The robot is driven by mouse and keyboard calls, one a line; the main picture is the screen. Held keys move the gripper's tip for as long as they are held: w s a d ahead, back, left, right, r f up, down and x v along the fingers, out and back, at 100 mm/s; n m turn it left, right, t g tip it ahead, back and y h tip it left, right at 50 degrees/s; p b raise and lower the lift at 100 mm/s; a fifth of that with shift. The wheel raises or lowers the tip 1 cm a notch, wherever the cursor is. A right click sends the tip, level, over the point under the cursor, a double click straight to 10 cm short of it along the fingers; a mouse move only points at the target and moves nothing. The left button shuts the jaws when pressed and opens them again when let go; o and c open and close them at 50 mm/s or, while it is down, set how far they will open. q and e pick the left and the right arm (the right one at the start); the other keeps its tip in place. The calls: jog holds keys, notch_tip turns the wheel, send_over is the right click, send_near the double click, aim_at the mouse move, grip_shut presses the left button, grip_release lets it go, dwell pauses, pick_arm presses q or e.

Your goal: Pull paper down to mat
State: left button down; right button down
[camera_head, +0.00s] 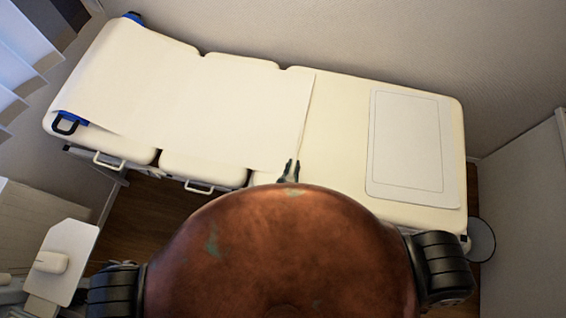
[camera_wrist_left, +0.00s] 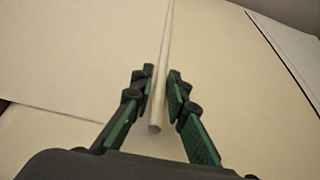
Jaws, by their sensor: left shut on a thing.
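A white paper sheet (camera_head: 200,95) covers the left and middle sections of the cream exam table. Its straight right edge lies across the table, and in the left wrist view this edge has a thin pale bar (camera_wrist_left: 161,75). A flat white mat (camera_head: 408,148) with a thin outline lies on the right section, apart from the paper. It shows partly in the left wrist view (camera_wrist_left: 292,50). My left gripper (camera_head: 291,168) is shut on the paper's edge bar near its front end, between the fingers (camera_wrist_left: 162,88). My right gripper is not seen.
The table (camera_head: 335,135) has bare surface between paper and mat. A blue and black roll holder (camera_head: 69,123) sits at its left end. Walls stand behind and at right. A round grey thing (camera_head: 481,240) is by the right front corner.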

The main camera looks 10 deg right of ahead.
pick_arm(q)
jog(key=shift+s+d+f, duration=0.1)
jog(key=shift+s+d, duration=0.05)
jog(key=shift+d, duration=0.15)
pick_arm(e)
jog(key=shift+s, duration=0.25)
pick_arm(q)
jog(key=c, duration=1.9)
grip_release()
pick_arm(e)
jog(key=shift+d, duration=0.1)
